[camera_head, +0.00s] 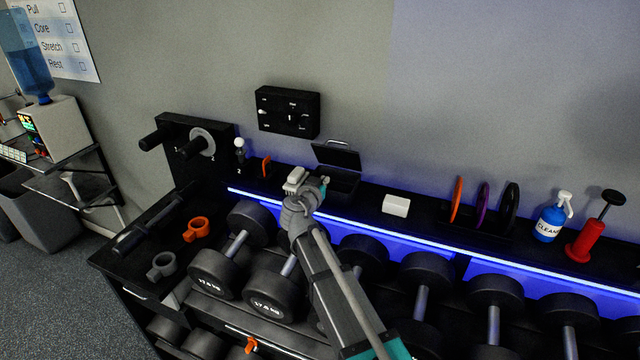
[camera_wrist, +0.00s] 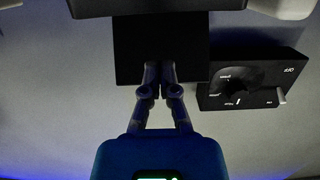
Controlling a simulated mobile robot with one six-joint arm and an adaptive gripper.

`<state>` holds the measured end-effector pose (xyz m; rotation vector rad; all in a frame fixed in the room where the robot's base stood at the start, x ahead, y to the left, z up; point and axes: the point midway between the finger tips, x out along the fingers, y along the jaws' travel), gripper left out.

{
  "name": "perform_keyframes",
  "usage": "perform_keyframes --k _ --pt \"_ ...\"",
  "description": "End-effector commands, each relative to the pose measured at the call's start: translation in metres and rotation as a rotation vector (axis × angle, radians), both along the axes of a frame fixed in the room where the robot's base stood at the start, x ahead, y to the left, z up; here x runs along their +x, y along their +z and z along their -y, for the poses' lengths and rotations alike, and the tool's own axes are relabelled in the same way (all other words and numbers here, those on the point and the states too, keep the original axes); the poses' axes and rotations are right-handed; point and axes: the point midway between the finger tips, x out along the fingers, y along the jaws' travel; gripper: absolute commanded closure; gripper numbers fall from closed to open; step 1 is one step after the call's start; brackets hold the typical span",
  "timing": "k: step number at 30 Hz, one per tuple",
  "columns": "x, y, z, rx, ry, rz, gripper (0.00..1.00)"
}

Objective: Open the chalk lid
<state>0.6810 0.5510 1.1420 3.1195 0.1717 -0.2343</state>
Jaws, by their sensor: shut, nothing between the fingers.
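The chalk box (camera_head: 345,184) is a black box on the shelf above the dumbbells. Its black lid (camera_head: 337,156) stands raised at a steep angle at the back of the box, with a thin metal handle on its upper edge. In the wrist view a dark square panel (camera_wrist: 126,62), which looks like the lid, is behind the fingertips. My gripper (camera_head: 324,184) is at the left front of the box; in the wrist view my gripper (camera_wrist: 158,92) has its fingers together and empty. I cannot tell whether they touch the lid. My arm hides part of the box front.
A black dial panel (camera_head: 288,111) is on the wall behind; it also shows in the wrist view (camera_wrist: 252,80). A white block (camera_head: 396,205) lies right of the box. Upright discs (camera_head: 482,203), a blue spray bottle (camera_head: 551,219) and a red pump (camera_head: 588,238) stand farther right. Dumbbells (camera_head: 362,256) fill the rack below.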

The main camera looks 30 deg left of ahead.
Motion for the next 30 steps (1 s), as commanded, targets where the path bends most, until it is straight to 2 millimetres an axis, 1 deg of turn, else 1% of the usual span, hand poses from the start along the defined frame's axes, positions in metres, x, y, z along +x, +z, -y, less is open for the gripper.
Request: perform_keyframes --k 30 --pt "0.043 0.000 -0.006 0.000 0.000 0.000 1.00"
